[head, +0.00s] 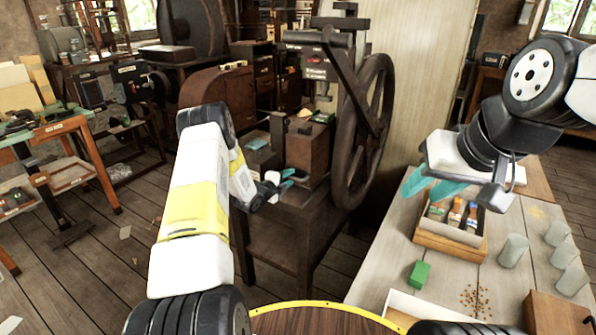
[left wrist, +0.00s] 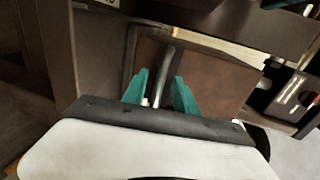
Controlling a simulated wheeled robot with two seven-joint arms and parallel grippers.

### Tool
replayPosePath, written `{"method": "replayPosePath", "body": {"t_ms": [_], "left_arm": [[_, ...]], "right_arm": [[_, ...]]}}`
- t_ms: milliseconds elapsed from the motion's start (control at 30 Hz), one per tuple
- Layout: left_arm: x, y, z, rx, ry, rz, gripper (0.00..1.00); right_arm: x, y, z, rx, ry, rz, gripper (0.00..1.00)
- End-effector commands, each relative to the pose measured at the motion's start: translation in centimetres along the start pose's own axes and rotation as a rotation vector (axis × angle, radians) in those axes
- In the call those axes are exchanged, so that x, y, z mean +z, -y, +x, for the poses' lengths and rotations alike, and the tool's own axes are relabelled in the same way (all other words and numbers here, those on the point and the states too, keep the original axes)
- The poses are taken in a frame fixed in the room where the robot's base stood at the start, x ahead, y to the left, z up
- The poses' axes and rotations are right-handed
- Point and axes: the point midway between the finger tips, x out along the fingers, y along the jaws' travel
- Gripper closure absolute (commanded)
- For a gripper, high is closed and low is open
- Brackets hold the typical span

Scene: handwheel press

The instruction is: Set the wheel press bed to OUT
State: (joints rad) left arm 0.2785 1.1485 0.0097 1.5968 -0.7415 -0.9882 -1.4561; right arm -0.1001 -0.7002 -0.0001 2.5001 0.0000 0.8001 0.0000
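The handwheel press stands in the middle of the head view, with a dark spoked wheel (head: 382,140) on its right side and a brown block at its bed (head: 306,150). My left gripper (head: 292,180) is low at the front of the block. In the left wrist view a grey bar-like handle (left wrist: 166,68) runs between the teal fingers of my left gripper (left wrist: 160,88). The fingers stand apart, with gaps beside the handle. My right gripper (head: 422,188) is open and empty above the table at the right. I cannot read any bed position marking.
A pale table (head: 395,255) at the right holds a wooden tray (head: 450,246) of small packets, a green block (head: 418,274) and several grey cups (head: 514,250). A bench (head: 60,127) stands at the left. The floor between bench and press is mostly clear.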

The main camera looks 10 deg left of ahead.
Motion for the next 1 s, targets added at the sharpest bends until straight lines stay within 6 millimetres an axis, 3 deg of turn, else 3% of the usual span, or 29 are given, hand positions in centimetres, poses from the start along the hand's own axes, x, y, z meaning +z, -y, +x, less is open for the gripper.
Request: {"method": "replayPosePath", "body": {"t_ms": [167, 433, 600, 1000], "left_arm": [[-0.01, -0.01, 1.38, 0.0, 0.0, -0.001, 0.66], [0.0, 0.03, 1.52, 0.0, 0.001, -0.002, 0.66], [0.01, 0.03, 1.51, 0.0, 0.001, -0.002, 0.99], [0.01, 0.0, 1.48, 0.001, 0.001, -0.002, 1.0]], "right_arm": [[0.0, 0.0, 0.0, 0.0, 0.0, 0.0, 0.64], [0.0, 0.0, 0.0, 0.0, 0.0, 0.0, 0.64], [0.0, 0.0, 0.0, 0.0, 0.0, 0.0, 0.64], [0.0, 0.0, 0.0, 0.0, 0.0, 0.0, 0.64]]}}
